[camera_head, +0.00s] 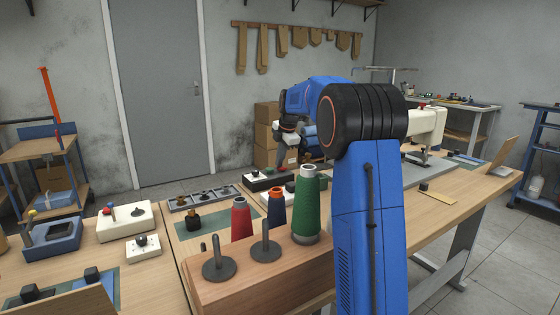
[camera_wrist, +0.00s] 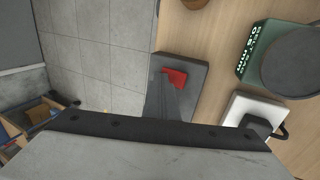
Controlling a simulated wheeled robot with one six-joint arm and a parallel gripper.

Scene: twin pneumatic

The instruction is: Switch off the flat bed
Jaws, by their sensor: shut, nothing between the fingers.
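In the wrist view, a red switch piece (camera_wrist: 176,76) sits on a dark grey box (camera_wrist: 197,76) at the bench edge. My gripper (camera_wrist: 168,84) is shut and empty, its dark fingers reaching over the box right at the red piece. I cannot tell whether they touch it. In the head view my gripper (camera_head: 289,150) points down beyond the thread cones, with a bit of red just below it. A white machine body (camera_head: 428,124) stands to the right, partly hidden behind my arm. I cannot tell for sure which thing is the flat bed.
Red, blue and green cones (camera_head: 307,205) and two upright pegs (camera_head: 265,250) stand nearer. Tiled floor (camera_wrist: 95,50) lies beyond the bench edge.

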